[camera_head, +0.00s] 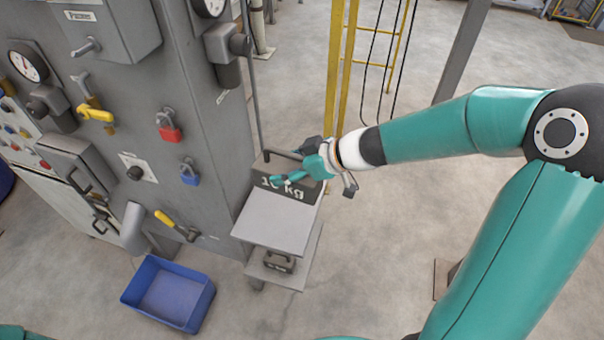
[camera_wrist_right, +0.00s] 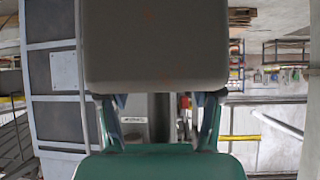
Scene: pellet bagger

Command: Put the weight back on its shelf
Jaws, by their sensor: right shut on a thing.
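The weight (camera_head: 276,184) is a dark grey block with white "10 kg" lettering and a dark handle on top. It is at the back of the upper plate of a small grey shelf stand (camera_head: 275,226); I cannot tell if it rests on the plate or hangs just above it. My right gripper (camera_head: 303,168) is at the weight's upper right, shut on it, covering part of it. In the right wrist view a large grey block (camera_wrist_right: 155,45), apparently the weight, fills the top middle beyond the fingers of my right gripper (camera_wrist_right: 158,110). My left gripper is not in view.
A smaller dark weight (camera_head: 279,262) sits on the stand's lower shelf. The grey machine (camera_head: 215,140) with gauges, valves and padlocks stands close on the left. A blue bin (camera_head: 170,293) is on the floor. Yellow posts (camera_head: 335,80) rise behind.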

